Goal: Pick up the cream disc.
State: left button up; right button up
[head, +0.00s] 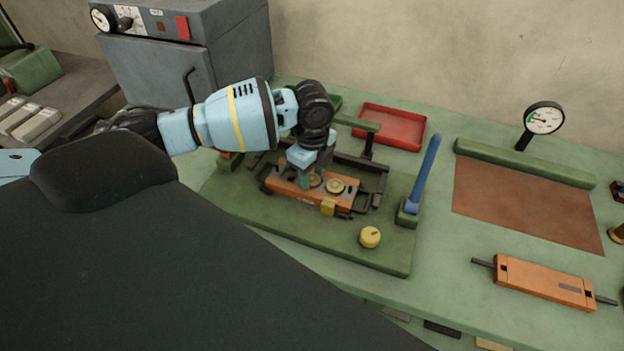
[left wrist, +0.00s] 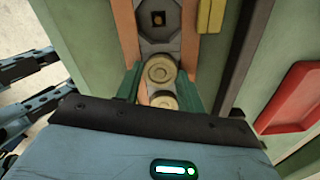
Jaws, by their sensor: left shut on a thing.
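Two cream discs lie on an orange block (head: 283,187) in a dark fixture on a green plate. My left gripper (head: 312,182) points down over the block, its green fingers shut on one cream disc (head: 315,180). In the left wrist view that cream disc (left wrist: 160,68) is between the fingertips (left wrist: 160,72). The other cream disc (head: 335,186) is to its right, outside the fingers; in the left wrist view it (left wrist: 163,98) is partly hidden by the gripper body. I cannot tell whether the held disc is off the block. My right gripper is not in view.
A blue lever (head: 424,172) stands at the fixture's right, with a yellow knob (head: 370,237) in front. A red tray (head: 390,127) is behind. A gauge (head: 543,119), a brown mat (head: 520,203) and another orange block (head: 545,284) are at right.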

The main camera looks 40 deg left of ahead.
aim_at(313, 182)
pick_arm(q)
jog(key=shift+f, duration=0.2)
jog(key=c, duration=0.4)
jog(key=shift+o, duration=0.2)
jog(key=shift+r, duration=0.1)
